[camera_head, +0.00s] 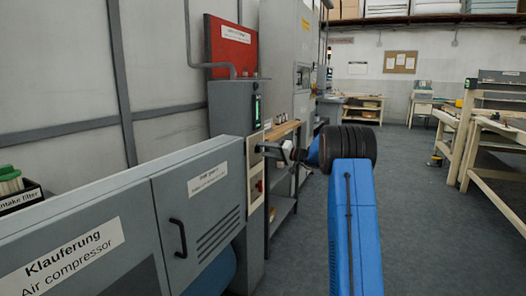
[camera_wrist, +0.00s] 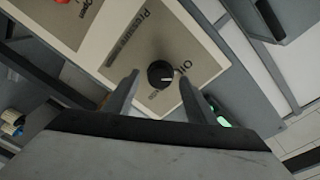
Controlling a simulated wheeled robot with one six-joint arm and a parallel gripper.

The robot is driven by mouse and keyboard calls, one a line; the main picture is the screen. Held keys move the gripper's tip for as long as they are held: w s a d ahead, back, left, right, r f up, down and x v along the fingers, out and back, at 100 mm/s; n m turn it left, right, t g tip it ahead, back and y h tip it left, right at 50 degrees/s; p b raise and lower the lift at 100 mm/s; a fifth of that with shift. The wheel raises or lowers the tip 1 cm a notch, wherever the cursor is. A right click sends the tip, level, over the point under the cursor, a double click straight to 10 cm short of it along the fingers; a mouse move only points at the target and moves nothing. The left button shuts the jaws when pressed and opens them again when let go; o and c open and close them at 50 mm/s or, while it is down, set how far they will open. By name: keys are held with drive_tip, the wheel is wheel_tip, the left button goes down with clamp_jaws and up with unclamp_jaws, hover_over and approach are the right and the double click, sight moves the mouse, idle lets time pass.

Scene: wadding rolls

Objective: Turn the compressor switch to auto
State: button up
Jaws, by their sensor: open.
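The switch is a round black knob (camera_wrist: 160,74) with a pale mark on its face, on a beige panel (camera_wrist: 205,62) in the wrist view. The panel's print is upside down or tilted and only partly readable. My gripper (camera_wrist: 159,79) is open, with one finger on each side of the knob in the picture. I cannot tell whether the fingers touch it. In the head view my gripper (camera_head: 287,150) is at the front of the grey control cabinet (camera_head: 233,110), where the knob is hidden.
A grey cabinet (camera_head: 198,225) labelled air compressor, with a black handle, fills the left foreground. A red box (camera_head: 231,47) is above the control cabinet. A second beige panel (camera_wrist: 72,20) with a red part shows in the wrist view. Open floor (camera_head: 420,240) lies to the right, with workbenches beyond.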

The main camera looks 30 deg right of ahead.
drive_tip(key=shift+w+a, duration=0.45)
drive_tip(key=shift+w, duration=0.15)
drive_tip(key=shift+c, duration=0.6)
drive_tip(key=c, duration=0.9)
